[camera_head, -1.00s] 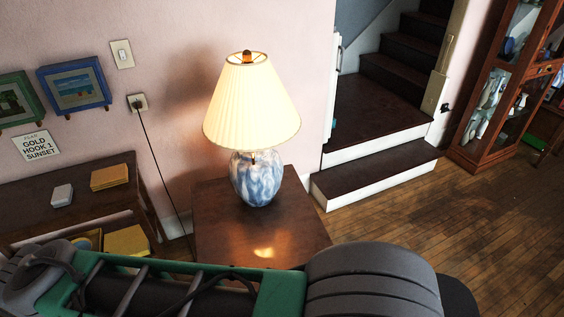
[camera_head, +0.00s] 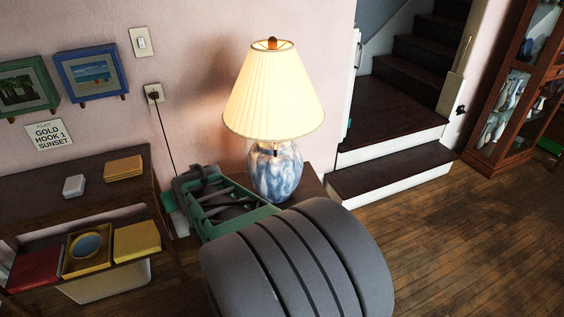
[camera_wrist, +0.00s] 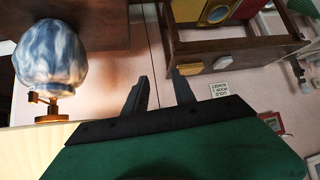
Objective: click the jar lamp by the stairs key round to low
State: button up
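The jar lamp has a blue-and-white jar base (camera_head: 275,175) and a lit, pleated cream shade (camera_head: 272,95). It stands on a small dark wooden table (camera_head: 310,184) by the stairs. A small key (camera_head: 275,150) shows just under the shade. The wrist view is upside down; there the jar (camera_wrist: 50,55) is at the left, with the brass key (camera_wrist: 40,99) on its neck and the shade (camera_wrist: 35,145) below. My gripper (camera_wrist: 162,90) is open and empty, to the right of the key and apart from it. I cannot make out its fingers in the head view.
The dark stairs (camera_head: 400,105) rise behind on the right, with a glass cabinet (camera_head: 515,100) beyond. A shelf unit (camera_head: 50,185) with boxes stands at the left. A cord runs from the wall outlet (camera_head: 153,93). Framed pictures (camera_head: 90,73) hang above. Wood floor at right is clear.

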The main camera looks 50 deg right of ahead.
jog(key=w+d+f+m+t+h+b, duration=0.1)
jog(key=d+f+m+t+h+b, duration=0.3)
jog(key=d, duration=0.8)
jog(key=m+g+h+b, duration=0.2)
jog(key=h, duration=0.4)
send_near(276, 153)
jog(key=x, duration=0.4)
jog(key=shift+m+h, duration=0.3)
jog(key=shift+h, duration=0.1)
jog(key=x, duration=0.6)
jog(key=shift+w+f+p, duration=0.1)
jog(key=shift+w+p, duration=0.1)
jog(key=shift+p, duration=0.15)
jog(key=shift+w+d, duration=0.35)
jog(key=shift+d, duration=0.1)
jog(key=shift+c, duration=0.5)
grip_shut()
